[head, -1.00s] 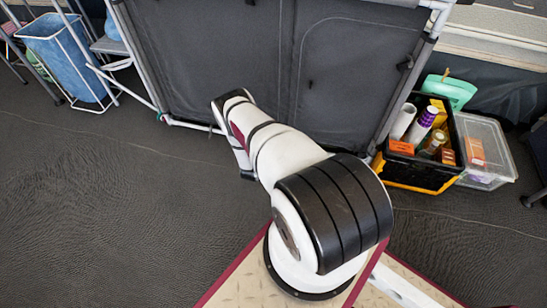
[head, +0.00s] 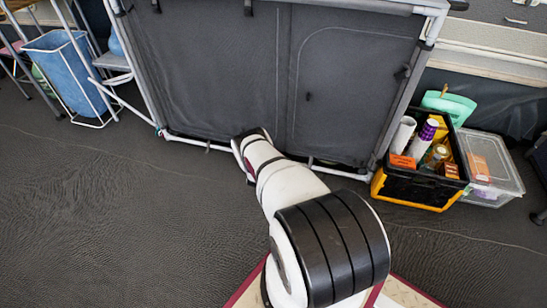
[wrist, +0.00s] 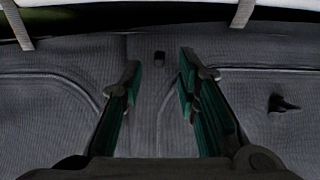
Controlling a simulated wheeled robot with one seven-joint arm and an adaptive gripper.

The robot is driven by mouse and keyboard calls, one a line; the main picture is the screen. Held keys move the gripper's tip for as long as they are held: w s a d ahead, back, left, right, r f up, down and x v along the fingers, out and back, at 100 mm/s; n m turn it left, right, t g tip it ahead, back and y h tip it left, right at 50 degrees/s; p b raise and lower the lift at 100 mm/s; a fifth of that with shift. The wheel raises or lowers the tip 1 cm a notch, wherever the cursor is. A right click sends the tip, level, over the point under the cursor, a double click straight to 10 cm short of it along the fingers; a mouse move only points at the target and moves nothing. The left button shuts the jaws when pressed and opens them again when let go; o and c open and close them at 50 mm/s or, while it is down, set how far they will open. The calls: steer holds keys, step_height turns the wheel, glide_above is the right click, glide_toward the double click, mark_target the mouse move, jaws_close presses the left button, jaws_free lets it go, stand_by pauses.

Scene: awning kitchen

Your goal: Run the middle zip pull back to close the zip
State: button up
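A grey fabric cabinet front (head: 215,75) with zip seams fills the middle of the head view. In the wrist view its ribbed cloth (wrist: 60,110) lies across the picture, with curved seams at left and right. Nothing shows between the fingers, and I cannot tell contact with the cloth. My gripper is hidden behind my arm in the head view.
Another dark pull (wrist: 283,103) sits right of my fingers. A black-and-yellow crate (head: 410,183) of packets and a clear box (head: 492,172) stand right of the cabinet. A blue bin (head: 68,75) stands at left. The dark floor (head: 110,210) at lower left is clear.

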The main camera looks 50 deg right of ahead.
steer(key=shift+b+x, duration=0.4)
steer(key=shift+x, duration=0.55)
steer(key=shift+c, duration=0.5)
jaws_close()
